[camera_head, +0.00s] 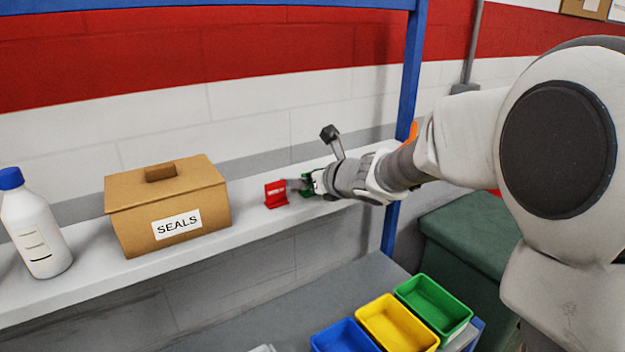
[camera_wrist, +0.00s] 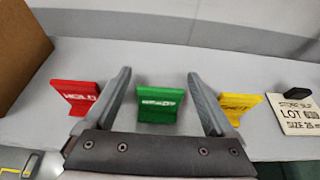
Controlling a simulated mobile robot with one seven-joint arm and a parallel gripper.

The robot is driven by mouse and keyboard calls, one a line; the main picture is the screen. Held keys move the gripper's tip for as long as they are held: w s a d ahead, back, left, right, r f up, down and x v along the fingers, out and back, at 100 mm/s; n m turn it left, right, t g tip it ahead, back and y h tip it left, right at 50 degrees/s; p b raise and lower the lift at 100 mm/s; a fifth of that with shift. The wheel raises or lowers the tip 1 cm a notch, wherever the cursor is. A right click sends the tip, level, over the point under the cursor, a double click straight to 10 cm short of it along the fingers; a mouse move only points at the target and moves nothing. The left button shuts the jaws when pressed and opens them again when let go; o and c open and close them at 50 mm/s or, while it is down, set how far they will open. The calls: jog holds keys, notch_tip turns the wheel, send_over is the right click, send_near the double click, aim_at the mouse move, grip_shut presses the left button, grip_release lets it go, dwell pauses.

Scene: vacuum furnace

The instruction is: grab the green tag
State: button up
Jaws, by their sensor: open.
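The green tag (camera_wrist: 160,103) stands upright on the white shelf in the wrist view, with white lettering on its face. My gripper (camera_wrist: 160,88) is open, its two fingers on either side of the green tag, with gaps to both sides. I cannot tell whether the fingers are level with the tag. In the head view my gripper (camera_head: 304,184) is over the shelf, and the green tag (camera_head: 308,190) shows only in part behind it.
A red tag (camera_wrist: 76,95) stands left of the green one, a yellow tag (camera_wrist: 238,106) right. A lot card (camera_wrist: 296,115) lies further right. The SEALS box (camera_head: 170,205) and a white bottle (camera_head: 36,232) share the shelf (camera_head: 95,283). A blue post (camera_head: 408,90) stands near my arm.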

jog(key=shift+w+a+f, duration=0.15)
jog(key=shift+w+a, duration=0.1)
jog(key=shift+w, duration=0.1)
jog(key=c, duration=1.4)
